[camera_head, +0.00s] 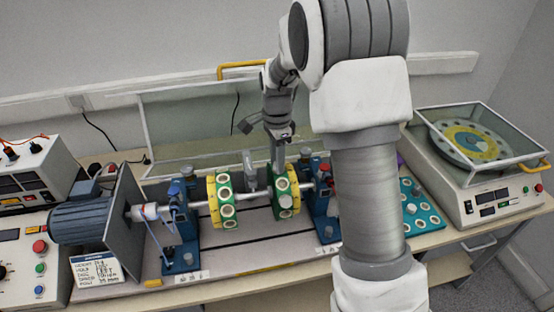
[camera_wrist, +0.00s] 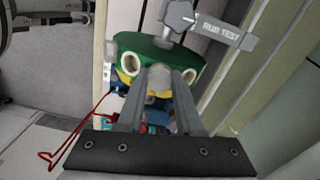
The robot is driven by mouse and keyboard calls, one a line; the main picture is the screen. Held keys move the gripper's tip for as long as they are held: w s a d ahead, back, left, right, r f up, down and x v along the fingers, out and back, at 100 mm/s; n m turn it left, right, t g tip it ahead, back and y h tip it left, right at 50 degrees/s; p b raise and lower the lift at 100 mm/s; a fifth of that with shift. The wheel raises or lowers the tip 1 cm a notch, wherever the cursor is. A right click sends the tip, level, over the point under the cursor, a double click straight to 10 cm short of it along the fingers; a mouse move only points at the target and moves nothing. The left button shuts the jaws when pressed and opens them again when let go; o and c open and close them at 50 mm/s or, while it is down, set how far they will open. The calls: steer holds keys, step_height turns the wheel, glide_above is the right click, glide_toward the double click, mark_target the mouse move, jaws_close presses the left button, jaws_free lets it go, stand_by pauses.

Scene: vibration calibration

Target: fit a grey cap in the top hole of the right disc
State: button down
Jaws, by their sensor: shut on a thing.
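The right disc (camera_head: 294,190), green and yellow with white-rimmed holes, sits on the shaft. My gripper (camera_head: 278,166) points down at its top edge. In the wrist view the green disc (camera_wrist: 138,43) lies ahead of my gripper (camera_wrist: 159,70), with a white-rimmed hole showing on either side of the fingers. The fingers are shut on a grey cap (camera_wrist: 160,82), at the top of the disc between those two holes. I cannot tell whether the cap is in the top hole or just above it. A grey plug shows in a front hole of the right disc.
The left disc (camera_head: 212,205) shares the shaft, near the blue bearing stand (camera_head: 181,235) and motor (camera_head: 88,222). A grey "RUB TEST" arm (camera_wrist: 222,34) stands close by the right disc. A teal tray (camera_head: 432,222) lies right, partly behind my arm; a covered machine (camera_head: 480,196) stands beyond.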

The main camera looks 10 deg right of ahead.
steer(key=shift+f, duration=0.2)
steer(key=c, duration=0.5)
jaws_free()
steer(key=shift+r, duration=0.15)
step_height(320, 180, up, 17)
steer(key=shift+r, duration=0.1)
